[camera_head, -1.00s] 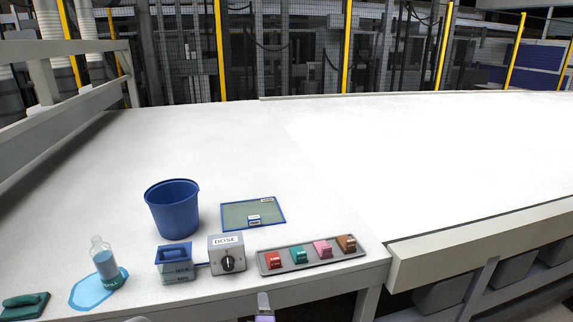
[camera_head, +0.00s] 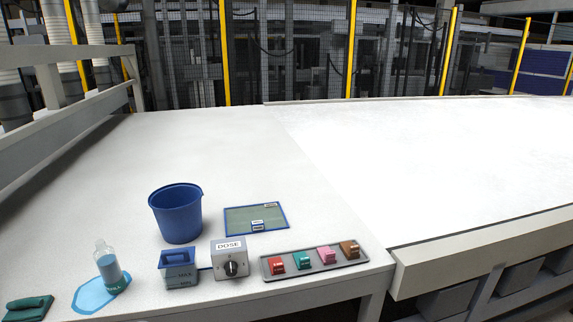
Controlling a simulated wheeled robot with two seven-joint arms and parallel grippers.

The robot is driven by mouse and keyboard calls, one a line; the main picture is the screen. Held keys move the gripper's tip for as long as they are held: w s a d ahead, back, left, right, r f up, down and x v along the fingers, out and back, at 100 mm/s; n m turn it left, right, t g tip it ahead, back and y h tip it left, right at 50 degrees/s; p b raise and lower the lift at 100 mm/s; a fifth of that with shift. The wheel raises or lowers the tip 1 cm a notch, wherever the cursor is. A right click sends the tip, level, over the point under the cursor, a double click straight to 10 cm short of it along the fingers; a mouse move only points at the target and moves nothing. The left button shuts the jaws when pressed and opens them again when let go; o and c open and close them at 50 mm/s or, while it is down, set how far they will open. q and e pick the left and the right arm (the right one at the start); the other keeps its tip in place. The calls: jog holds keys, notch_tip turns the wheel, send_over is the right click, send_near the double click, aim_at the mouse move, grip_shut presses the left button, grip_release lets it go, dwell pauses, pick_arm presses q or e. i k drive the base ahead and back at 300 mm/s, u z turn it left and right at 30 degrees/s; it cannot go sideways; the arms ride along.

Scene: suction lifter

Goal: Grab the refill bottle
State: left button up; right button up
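The refill bottle (camera_head: 109,270) is clear with blue liquid inside. It stands upright at the front left of the white table, on a light blue patch (camera_head: 92,297). No gripper touches it. Neither of my grippers shows in the head view.
A blue bucket (camera_head: 177,222) stands behind the bottle to the right. A small blue container (camera_head: 179,277) and a grey DOSE box (camera_head: 230,262) with a knob are right of the bottle. A tray (camera_head: 343,262) holds several coloured blocks. A green object (camera_head: 27,307) lies front left. The table's back is clear.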

aim_at(105, 258)
jog(key=u, duration=1.4)
jog(key=k, duration=0.65)
jog(key=u, duration=0.5)
jog(key=i, duration=1.3)
jog(key=z, duration=0.7)
